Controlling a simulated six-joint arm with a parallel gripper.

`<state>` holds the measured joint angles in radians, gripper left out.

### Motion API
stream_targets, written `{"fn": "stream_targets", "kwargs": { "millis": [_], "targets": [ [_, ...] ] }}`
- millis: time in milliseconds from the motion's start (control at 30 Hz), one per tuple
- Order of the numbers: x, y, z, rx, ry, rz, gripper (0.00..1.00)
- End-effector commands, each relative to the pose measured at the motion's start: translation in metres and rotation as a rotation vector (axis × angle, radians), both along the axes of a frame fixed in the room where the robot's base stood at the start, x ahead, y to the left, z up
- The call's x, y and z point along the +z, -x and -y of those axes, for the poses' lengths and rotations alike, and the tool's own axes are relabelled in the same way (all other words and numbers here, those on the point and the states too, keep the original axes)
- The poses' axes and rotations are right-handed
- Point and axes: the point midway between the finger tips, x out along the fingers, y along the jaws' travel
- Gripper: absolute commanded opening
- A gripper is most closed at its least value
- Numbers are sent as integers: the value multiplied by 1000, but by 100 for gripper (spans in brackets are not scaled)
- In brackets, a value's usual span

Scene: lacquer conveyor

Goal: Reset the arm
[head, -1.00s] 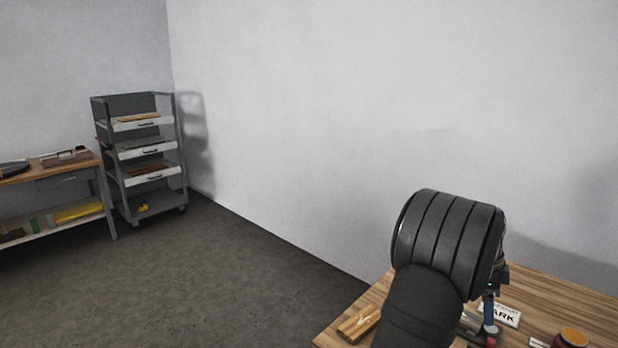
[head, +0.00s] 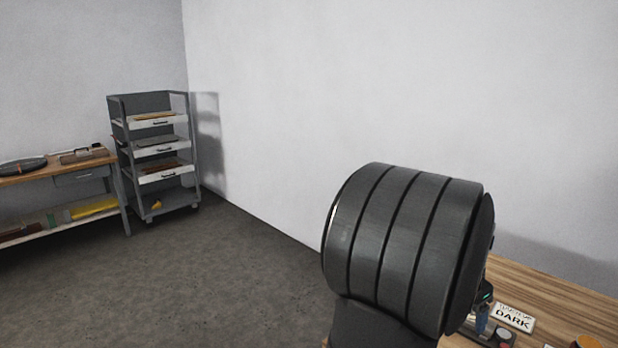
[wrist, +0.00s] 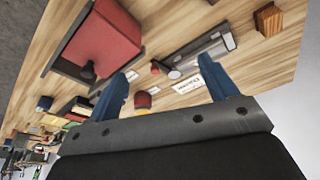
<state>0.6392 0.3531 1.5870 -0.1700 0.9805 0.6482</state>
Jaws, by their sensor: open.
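My gripper (wrist: 166,92) shows in the wrist view with its two blue fingers spread apart and nothing between them. It is above a wooden workbench (wrist: 160,30), which appears tilted in that view. In the head view my own arm's dark ribbed link fills the lower right and hides most of the bench (head: 560,300) and the gripper's fingertips.
The wrist view shows a red box (wrist: 103,38), a grey metal fixture (wrist: 205,50) and a small wooden block (wrist: 268,18) on the bench. The head view shows a sign reading DARK (head: 513,317), a shelf cart (head: 155,150) and a side bench (head: 60,175). The floor between is clear.

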Motion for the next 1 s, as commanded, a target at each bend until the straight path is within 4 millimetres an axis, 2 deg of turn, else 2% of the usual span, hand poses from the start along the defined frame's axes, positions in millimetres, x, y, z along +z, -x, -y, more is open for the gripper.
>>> {"fn": "stream_targets", "kwargs": {
  "millis": [33,100,333,500,767,867,1000],
  "targets": [
    [1,3,-6,39,5,1,78],
    [-16,2,-5,35,2,-5,78],
    [-45,2,-4,32,3,-3,78],
    [-53,2,-4,31,5,-1,78],
    [-53,2,-4,31,5,-1,78],
    [-53,2,-4,31,5,-1,98],
    [-53,2,-4,30,4,0,100]
  ]
}}
